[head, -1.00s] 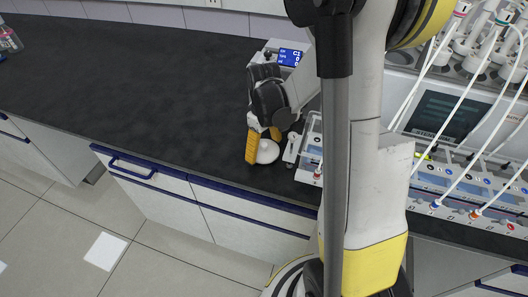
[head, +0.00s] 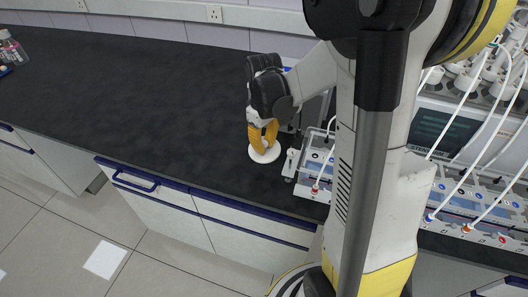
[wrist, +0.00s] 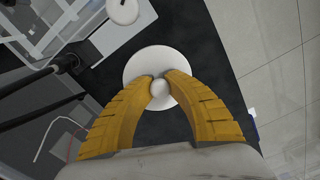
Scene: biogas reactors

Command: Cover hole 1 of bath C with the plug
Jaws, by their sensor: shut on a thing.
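The plug is a white disc with a round white knob. It shows in the head view (head: 264,154) at the front of the counter, and in the wrist view (wrist: 143,63). My gripper (head: 263,134) has yellow fingers; in the wrist view the fingertips (wrist: 160,86) are shut on the plug's knob from both sides. I cannot tell whether the disc still touches the counter. A bath (head: 316,168) with clear walls stands just right of the gripper. My arm hides part of the baths, and I cannot read a letter C or a hole number.
The dark counter (head: 130,105) is clear to the left. A bottle (head: 12,48) stands at its far left. Reactor units with tubes and a screen (head: 445,132) fill the right side. A second white round piece (wrist: 122,11) lies on the bath in the wrist view.

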